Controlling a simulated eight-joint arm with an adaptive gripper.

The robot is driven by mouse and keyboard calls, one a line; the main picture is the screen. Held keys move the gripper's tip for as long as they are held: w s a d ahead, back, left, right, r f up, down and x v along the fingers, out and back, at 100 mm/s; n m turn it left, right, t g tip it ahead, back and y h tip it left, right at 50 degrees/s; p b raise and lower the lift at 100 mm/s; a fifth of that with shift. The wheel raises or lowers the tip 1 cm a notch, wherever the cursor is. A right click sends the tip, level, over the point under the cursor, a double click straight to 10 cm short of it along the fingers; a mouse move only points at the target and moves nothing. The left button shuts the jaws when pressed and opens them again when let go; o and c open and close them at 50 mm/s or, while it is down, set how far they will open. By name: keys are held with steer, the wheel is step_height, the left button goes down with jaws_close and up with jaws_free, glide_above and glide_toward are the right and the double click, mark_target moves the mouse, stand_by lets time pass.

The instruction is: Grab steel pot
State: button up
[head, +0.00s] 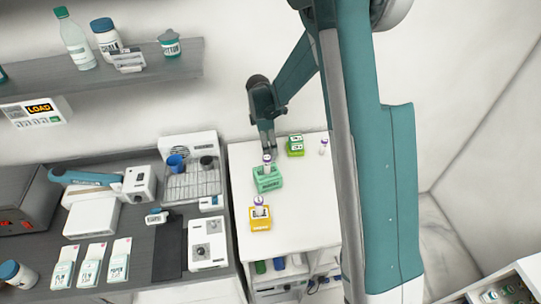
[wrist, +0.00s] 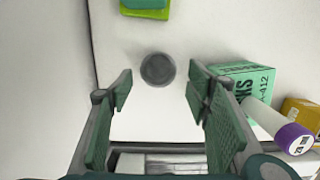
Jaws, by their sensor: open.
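A small round dark grey object, which looks like the steel pot (wrist: 158,69), stands on the white table top in the wrist view, seen from above. My gripper (wrist: 159,92) is open, with one finger on each side of the line to the pot. The pot lies just ahead of the fingertips, centred between them, and I see no contact. In the head view my gripper (head: 269,150) points down over the back left of the white table (head: 300,215). I cannot make out the pot there; the gripper may hide it.
A green box (head: 267,179) with a purple-capped vial stands close to my gripper; it shows right of the fingers in the wrist view (wrist: 245,80). A yellow box (head: 260,222) stands nearer the front. A green-yellow box (head: 295,146) stands behind. The table's right side is fairly clear.

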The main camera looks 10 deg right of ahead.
steer(key=shift+f, duration=0.15)
steer(key=shift+w+d+f+p, duration=0.1)
steer(key=shift+d+f+p, duration=0.05)
steer(key=shift+f, duration=0.5)
steer(key=shift+w+d+f+p, duration=0.1)
steer(key=shift+d+f+p, duration=0.05)
steer(key=shift+f, duration=0.45)
steer(key=shift+d+f, duration=0.15)
steer(key=shift+f, duration=1.05)
steer(key=c, duration=0.9)
